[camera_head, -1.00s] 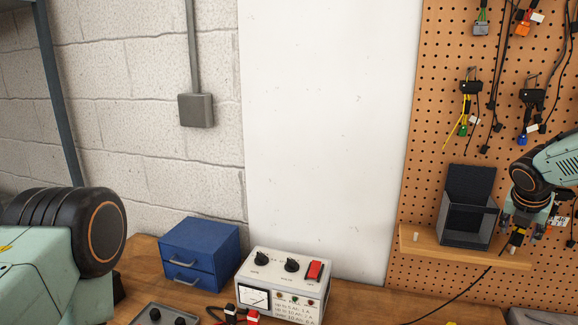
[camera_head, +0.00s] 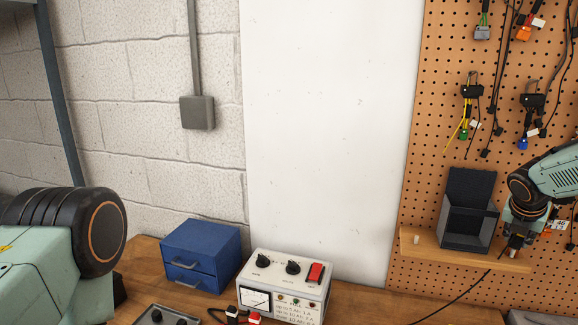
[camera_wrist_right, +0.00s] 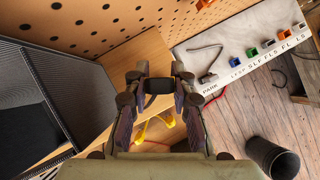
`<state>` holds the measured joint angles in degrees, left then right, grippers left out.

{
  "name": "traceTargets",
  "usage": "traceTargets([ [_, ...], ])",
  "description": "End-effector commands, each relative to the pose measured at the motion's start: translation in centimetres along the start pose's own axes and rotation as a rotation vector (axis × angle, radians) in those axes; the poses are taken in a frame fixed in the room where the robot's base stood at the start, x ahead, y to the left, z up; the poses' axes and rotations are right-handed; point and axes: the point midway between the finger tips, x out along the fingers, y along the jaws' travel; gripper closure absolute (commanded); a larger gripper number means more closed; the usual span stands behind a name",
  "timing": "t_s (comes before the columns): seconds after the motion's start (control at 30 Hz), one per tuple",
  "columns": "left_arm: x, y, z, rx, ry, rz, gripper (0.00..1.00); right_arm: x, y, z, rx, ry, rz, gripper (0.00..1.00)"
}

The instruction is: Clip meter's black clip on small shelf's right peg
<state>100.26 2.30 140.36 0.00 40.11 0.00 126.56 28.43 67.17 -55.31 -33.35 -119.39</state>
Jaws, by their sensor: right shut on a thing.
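The meter (camera_head: 285,283) is a white box with dials, a gauge and a red switch on the bench. The small shelf (camera_head: 470,258) is a wooden board on the pegboard at the right. Its left peg (camera_head: 416,239) is a short pale stub; the right peg is not distinguishable behind my gripper. My right gripper (camera_head: 520,236) is at the shelf's right end, pointing down. In the right wrist view, its fingers (camera_wrist_right: 159,84) are shut on the black clip (camera_wrist_right: 158,87). Whether the clip touches the peg is unclear. My left gripper is out of view.
A dark open bin (camera_head: 468,215) stands on the shelf, close left of my right gripper. A black lead (camera_head: 450,306) runs across the bench below the shelf. A blue drawer box (camera_head: 201,255) is left of the meter. Wired connectors (camera_head: 472,92) hang above.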

Motion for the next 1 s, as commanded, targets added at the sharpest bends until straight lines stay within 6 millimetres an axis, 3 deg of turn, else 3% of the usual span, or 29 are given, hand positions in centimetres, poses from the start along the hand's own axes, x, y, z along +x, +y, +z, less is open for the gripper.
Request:
traceTargets([
  [0.27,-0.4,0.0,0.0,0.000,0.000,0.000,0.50,-0.3,0.0,0.2,0.000,0.000,0.000,0.92],
  [0.53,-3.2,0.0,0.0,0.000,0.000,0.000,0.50,-2.2,0.0,1.5,0.000,0.000,-0.001,0.92],
  [0.67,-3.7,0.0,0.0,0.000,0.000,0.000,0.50,-3.2,0.0,2.2,0.001,-0.001,0.001,0.92],
  [1.0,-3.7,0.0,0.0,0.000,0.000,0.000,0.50,-3.3,0.0,2.2,0.000,0.000,0.000,0.92],
])
